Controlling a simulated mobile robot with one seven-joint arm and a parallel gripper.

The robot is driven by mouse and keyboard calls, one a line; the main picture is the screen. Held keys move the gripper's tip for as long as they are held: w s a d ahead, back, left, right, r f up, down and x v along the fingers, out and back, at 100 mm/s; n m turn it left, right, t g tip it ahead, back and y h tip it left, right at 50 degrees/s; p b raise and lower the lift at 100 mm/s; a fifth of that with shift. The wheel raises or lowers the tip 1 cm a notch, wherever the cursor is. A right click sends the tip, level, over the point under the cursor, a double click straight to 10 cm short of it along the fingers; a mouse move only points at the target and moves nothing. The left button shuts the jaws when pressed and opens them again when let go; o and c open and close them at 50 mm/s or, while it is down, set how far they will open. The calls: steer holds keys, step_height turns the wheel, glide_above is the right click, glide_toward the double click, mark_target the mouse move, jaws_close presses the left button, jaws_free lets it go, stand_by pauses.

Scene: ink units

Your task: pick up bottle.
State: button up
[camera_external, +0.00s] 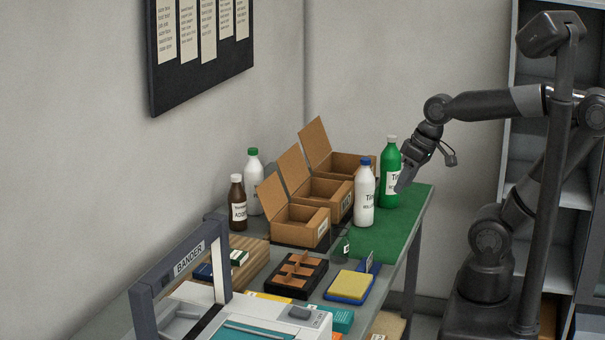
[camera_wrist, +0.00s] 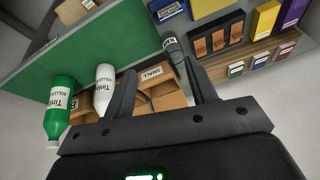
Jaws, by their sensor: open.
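A green bottle (camera_external: 390,172) with a white cap stands upright on the green mat (camera_external: 400,222). Beside it is a white bottle (camera_external: 364,200) with a blue cap. In the wrist view the green bottle (camera_wrist: 60,108) and white bottle (camera_wrist: 104,86) show at left, outside my fingers. My gripper (camera_external: 403,184) is open and empty, just right of the green bottle in the external view. I cannot tell whether it touches. Its two fingers (camera_wrist: 162,88) show spread apart in the wrist view. A brown bottle (camera_external: 237,204) and a green-capped white bottle (camera_external: 253,182) stand farther left.
Open cardboard boxes (camera_external: 301,224) stand in a row behind the bottles. A small dark jar (camera_external: 341,245), a divided black tray (camera_external: 297,276), a yellow pad on a blue tray (camera_external: 350,284) and a bander machine (camera_external: 205,285) fill the table's near part. The mat's right side is clear.

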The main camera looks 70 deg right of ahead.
step_height(320, 180, down, 4)
steer(key=w+d+m+g+y, duration=0.3)
steer(key=m+y, duration=0.1)
steer(key=m, duration=0.3)
steer(key=m+t+y, duration=0.6)
steer(key=m+t, duration=0.7)
steer(key=m, duration=0.7)
glide_toward(365, 167)
steer(key=x, duration=0.6)
steer(key=d+x, duration=0.1)
steer(key=x, duration=0.2)
steer(key=shift+w+a+f, duration=0.2)
steer(key=shift+w+f, duration=0.05)
steer(key=shift+w, duration=0.3)
jaws_close()
